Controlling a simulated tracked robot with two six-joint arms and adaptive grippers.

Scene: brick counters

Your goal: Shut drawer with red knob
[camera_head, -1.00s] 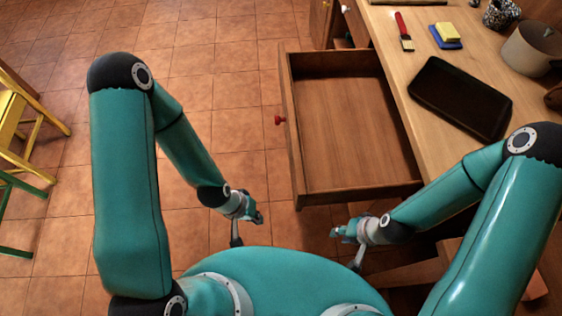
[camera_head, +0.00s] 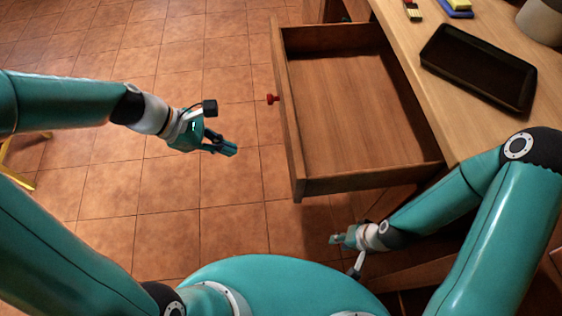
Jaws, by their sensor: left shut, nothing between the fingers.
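The wooden drawer (camera_head: 376,184) is pulled far out of the counter and looks empty. Its red knob (camera_head: 272,99) sticks out to the left from the middle of the drawer front (camera_head: 287,125). My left gripper (camera_head: 234,150) is shut and empty. It hangs in the air to the left of the drawer front, a little nearer to me than the knob, and apart from both. My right gripper (camera_head: 335,239) is below the near side of the drawer in the picture, apart from it. Its fingers are small, and I cannot tell if they are open.
The wooden counter top (camera_head: 451,138) runs along the right. A black tray (camera_head: 478,68) lies on it, with a blue and yellow sponge (camera_head: 457,8) and a pot (camera_head: 541,20) farther back.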

